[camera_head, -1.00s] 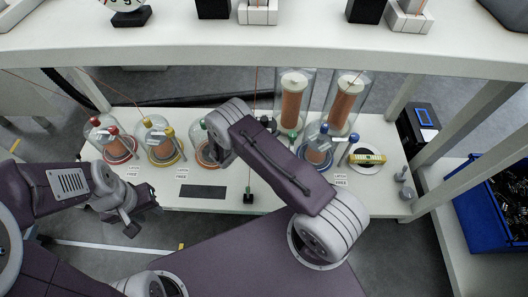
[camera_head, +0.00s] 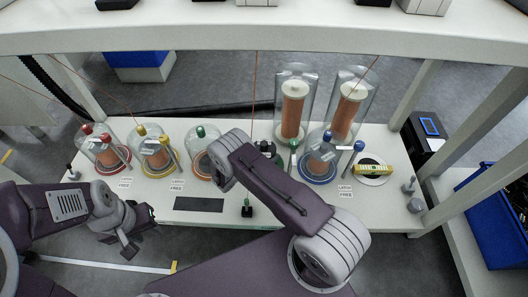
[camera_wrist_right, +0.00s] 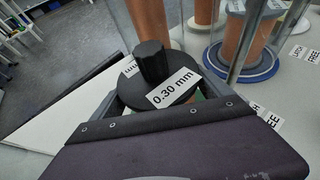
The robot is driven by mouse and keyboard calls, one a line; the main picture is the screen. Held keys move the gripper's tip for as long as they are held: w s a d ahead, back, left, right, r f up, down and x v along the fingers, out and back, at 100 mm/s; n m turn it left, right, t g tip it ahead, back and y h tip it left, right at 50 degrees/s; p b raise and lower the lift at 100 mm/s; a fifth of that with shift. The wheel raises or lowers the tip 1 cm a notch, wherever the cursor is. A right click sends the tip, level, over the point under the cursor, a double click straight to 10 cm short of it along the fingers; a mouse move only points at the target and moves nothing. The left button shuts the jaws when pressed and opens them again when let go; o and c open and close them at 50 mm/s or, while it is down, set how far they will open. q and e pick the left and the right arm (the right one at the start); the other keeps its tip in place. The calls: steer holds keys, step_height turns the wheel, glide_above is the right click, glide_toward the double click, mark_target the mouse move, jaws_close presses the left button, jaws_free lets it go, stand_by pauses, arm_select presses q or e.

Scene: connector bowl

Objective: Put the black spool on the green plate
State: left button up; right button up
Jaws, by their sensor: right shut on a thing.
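The black spool (camera_wrist_right: 152,78), with a stubby black knob on top and a white "0.30 mm" label, sits between the fingers of my right gripper (camera_wrist_right: 152,98) in the right wrist view. The gripper is shut on it. In the head view a black top (camera_head: 265,147), likely the same spool, shows beside my right forearm, which hides the right gripper. A small bit of green shows below the label in the wrist view; I cannot tell whether it is the green plate. My left gripper (camera_head: 137,232) hangs at the table's front left, apart from the objects; its jaw opening is unclear.
Glass domes with red (camera_head: 103,152), yellow (camera_head: 154,155) and green knobs (camera_head: 201,131) line the white table (camera_head: 225,222). Two tall orange coils in glass (camera_head: 292,112) stand behind. A blue-ringed dome (camera_head: 318,165) and a white dish (camera_head: 373,177) are at right. An overhead shelf crosses above.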

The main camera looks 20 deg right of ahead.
steer(key=o, duration=1.8)
steer(key=shift+f, duration=0.1)
steer(key=shift+o, duration=0.2)
steer(key=shift+r, duration=0.25)
steer(key=p+v, duration=0.5)
steer(key=v, duration=0.7)
steer(key=shift+f, duration=0.15)
steer(key=shift+a, duration=0.1)
